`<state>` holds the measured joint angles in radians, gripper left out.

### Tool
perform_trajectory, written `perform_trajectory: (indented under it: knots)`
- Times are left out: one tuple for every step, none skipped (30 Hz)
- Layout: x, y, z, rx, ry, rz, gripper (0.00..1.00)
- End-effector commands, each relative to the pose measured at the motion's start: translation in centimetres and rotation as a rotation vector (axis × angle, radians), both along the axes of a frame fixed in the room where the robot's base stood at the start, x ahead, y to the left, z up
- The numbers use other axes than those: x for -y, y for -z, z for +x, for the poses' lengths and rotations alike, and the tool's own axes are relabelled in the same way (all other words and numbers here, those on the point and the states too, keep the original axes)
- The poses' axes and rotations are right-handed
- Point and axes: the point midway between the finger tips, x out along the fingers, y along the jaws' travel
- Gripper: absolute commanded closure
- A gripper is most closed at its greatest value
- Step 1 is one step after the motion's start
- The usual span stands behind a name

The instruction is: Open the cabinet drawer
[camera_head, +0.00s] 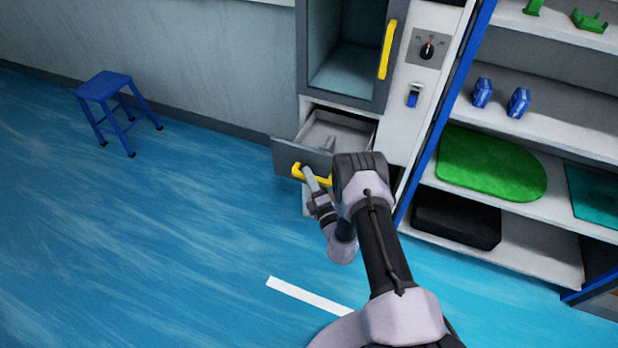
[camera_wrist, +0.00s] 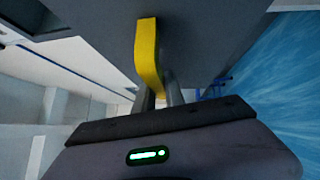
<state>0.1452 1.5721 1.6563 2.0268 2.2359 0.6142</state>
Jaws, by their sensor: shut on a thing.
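The cabinet drawer (camera_head: 285,155) is a grey-fronted drawer below the open compartment of the cabinet, and it stands pulled out with its pale inside showing. Its yellow handle (camera_head: 298,172) is on the drawer front. My gripper (camera_head: 308,174) is at the handle, with its fingers closed on it. In the wrist view the yellow handle (camera_wrist: 148,50) rises from between the gripper fingers (camera_wrist: 160,95), beside the grey drawer front (camera_wrist: 205,35). The right part of the handle and drawer front is partly hidden behind my arm in the head view.
A shelf rack (camera_head: 560,205) with a green mat (camera_head: 490,163) and a black case (camera_head: 455,220) is at the right. A blue stool (camera_head: 105,88) stands left.

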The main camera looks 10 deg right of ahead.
Motion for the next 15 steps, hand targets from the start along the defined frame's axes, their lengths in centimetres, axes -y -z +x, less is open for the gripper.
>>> perform_trajectory:
  knots:
    - [-0.07,-0.11,0.07,0.003,-0.002,0.000,1.00]
    - [-0.07,-0.11,0.07,0.003,-0.002,0.000,1.00]
    - [-0.07,-0.11,0.07,0.003,-0.002,0.000,1.00]
    - [-0.07,-0.11,0.07,0.003,-0.002,0.000,1.00]
    - [-0.07,-0.11,0.07,0.003,-0.002,0.000,1.00]
    - [-0.07,-0.12,0.08,0.003,-0.002,0.000,1.00]
    - [-0.07,-0.11,0.07,0.003,-0.002,0.000,0.82]
    - [-0.07,-0.11,0.07,0.003,-0.002,0.000,0.76]
    - [-0.06,-0.10,0.06,0.002,-0.002,0.000,0.68]
    - [-0.05,-0.10,0.06,0.002,-0.001,0.000,0.64]
    - [-0.05,-0.08,0.05,0.002,-0.001,0.000,0.64]
    - [-0.05,-0.07,0.04,0.002,-0.001,0.000,0.64]
    - [-0.04,-0.06,0.05,0.002,-0.001,0.000,0.64]
    - [-0.03,-0.06,0.04,0.001,-0.001,0.000,0.64]
    - [-0.03,-0.05,0.04,0.001,-0.001,0.000,0.64]
